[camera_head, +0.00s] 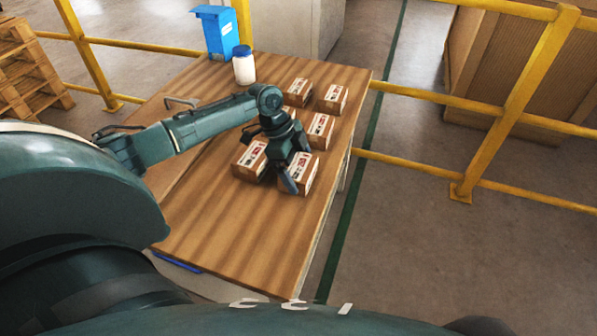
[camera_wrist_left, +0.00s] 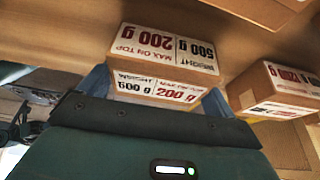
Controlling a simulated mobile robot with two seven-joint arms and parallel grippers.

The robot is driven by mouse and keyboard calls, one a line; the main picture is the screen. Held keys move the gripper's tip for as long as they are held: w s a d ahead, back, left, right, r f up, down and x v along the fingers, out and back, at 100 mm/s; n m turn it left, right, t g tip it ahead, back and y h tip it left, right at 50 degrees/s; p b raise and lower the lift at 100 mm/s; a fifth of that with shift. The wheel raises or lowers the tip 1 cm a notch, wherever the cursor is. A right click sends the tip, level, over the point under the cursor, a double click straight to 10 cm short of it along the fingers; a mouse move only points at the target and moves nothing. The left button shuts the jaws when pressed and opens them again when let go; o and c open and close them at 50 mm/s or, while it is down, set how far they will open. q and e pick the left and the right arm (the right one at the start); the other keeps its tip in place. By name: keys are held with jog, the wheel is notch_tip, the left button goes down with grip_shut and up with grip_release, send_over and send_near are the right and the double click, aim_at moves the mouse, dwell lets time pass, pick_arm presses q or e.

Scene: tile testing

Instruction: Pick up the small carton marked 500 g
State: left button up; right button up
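A small brown carton with a white label sits on the table between the fingers of my left gripper (camera_head: 297,172). In the left wrist view this carton (camera_wrist_left: 165,62) shows upside-down print reading weight 500 g and max on top 200 g. The gripper's two blue-grey fingers (camera_wrist_left: 158,95) stand wide apart, one at each side of it; firm contact cannot be made out. In the head view the near finger hides part of the carton (camera_head: 307,174). My right gripper is not in view.
Other similar cartons stand close by: one to the left (camera_head: 250,159), one behind (camera_head: 319,131), and several farther back. Another carton (camera_wrist_left: 280,88) is at the right in the wrist view. A white jar (camera_head: 243,66) and blue bin (camera_head: 217,32) are at the back. The near tabletop (camera_head: 225,227) is clear.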

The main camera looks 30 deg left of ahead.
pick_arm(q)
jog(key=c, duration=0.6)
jog(key=shift+c, duration=0.2)
jog(key=shift+r, duration=0.1)
